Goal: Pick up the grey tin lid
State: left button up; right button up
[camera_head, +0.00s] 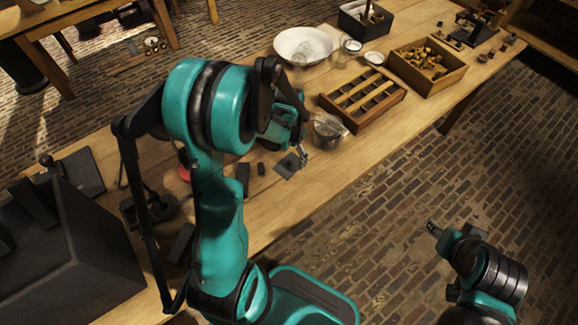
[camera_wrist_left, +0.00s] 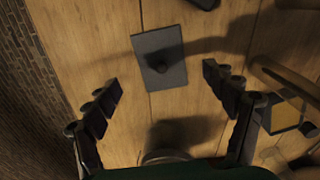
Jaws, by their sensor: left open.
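The grey tin lid (camera_head: 287,165) is a flat dark square plate with a knob on top. It lies on the wooden table, and in the left wrist view the lid (camera_wrist_left: 172,74) shows ahead of my fingers, roughly centred between them. My left gripper (camera_wrist_left: 163,82) is open and empty, with its fingers spread wider than the lid. In the head view the left gripper (camera_head: 301,158) hangs above the table close to the lid, partly hidden by its arm. My right gripper (camera_head: 433,228) is away from the table over the brick floor; its fingers are too small to read.
A glass jar (camera_head: 328,131) stands just beyond the left gripper. A wooden compartment tray (camera_head: 351,122), a crate of small parts (camera_head: 433,84) and a white bowl (camera_head: 303,44) stand farther back. Small dark blocks (camera_head: 243,176) lie left of the lid. The table's front edge is near.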

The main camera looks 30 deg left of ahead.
aim_at(289, 162)
pick_arm(q)
jog(key=f+b, duration=0.1)
jog(key=f, duration=0.3)
jog(key=shift+w+a+f+b, duration=0.1)
jog(key=shift+w+b, duration=0.1)
jog(key=shift+b, duration=0.15)
jog(key=shift+c, duration=0.5)
grip_shut()
